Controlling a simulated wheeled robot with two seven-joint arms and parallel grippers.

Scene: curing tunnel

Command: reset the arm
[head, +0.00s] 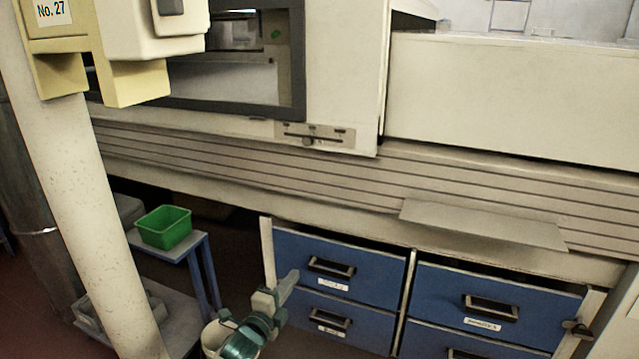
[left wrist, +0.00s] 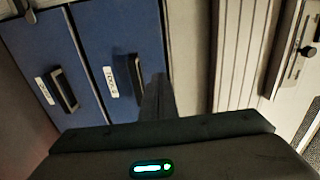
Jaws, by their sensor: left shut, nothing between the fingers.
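My left gripper (head: 290,283) is low in the head view, in front of the left blue drawers. Its fingers are together with nothing between them. Part of my left arm in teal and white shows below it. In the left wrist view the dark shut fingers (left wrist: 157,95) point toward a blue drawer (left wrist: 110,65) and the pale panel beside it. I cannot tell whether they touch anything. My right gripper is in neither view.
Blue drawers (head: 335,268) with black handles stand under the pale machine; more drawers (head: 490,300) are at right. A thin shelf plate (head: 480,224) juts out above them. A green bin (head: 163,227) sits on a small stand at left. A speckled post (head: 85,200) rises at far left.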

